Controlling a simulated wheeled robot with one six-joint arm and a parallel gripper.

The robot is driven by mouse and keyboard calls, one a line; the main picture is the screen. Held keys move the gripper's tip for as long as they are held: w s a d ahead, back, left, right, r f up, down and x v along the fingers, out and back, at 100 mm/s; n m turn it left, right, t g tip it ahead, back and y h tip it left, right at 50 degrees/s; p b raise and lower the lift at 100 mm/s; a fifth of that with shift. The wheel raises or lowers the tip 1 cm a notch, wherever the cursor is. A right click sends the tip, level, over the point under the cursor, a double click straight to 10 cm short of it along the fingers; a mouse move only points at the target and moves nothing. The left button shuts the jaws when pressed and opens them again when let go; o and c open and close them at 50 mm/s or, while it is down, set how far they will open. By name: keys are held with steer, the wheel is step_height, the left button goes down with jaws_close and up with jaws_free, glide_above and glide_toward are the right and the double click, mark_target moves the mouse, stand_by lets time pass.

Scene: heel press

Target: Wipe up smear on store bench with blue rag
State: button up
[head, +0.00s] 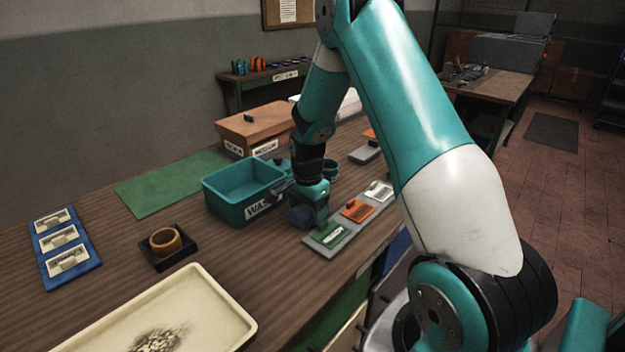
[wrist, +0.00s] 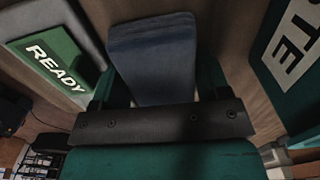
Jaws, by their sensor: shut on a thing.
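My gripper (head: 309,216) is low over the bench (head: 150,215), between the teal waste bin and the grey strip of coloured plates. It is shut on a folded blue rag (head: 298,217). The rag also shows between the fingers in the wrist view (wrist: 152,60). I cannot tell whether the rag touches the bench top. A dark speckled patch (head: 158,338) lies in the cream tray at the near edge of the head view. No smear is clear on the bare bench, and my arm hides part of the bench.
The teal waste bin (head: 217,202) stands just left of my gripper. The grey strip with a green READY plate (head: 328,236) lies close on its right. A cream tray (head: 236,318), a black holder with a brown ring (head: 166,241) and a green mat (head: 172,183) lie farther left.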

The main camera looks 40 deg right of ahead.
steer(key=shift+d+r+p, duration=0.2)
steer(key=shift+r+p, duration=0.15)
steer(key=shift+p, duration=0.1)
step_height(320, 180, up, 2)
steer(key=shift+p, duration=0.3)
steer(key=shift+a+r+p, duration=0.1)
steer(key=shift+r+p, duration=2.15)
steer(key=shift+r, duration=0.5)
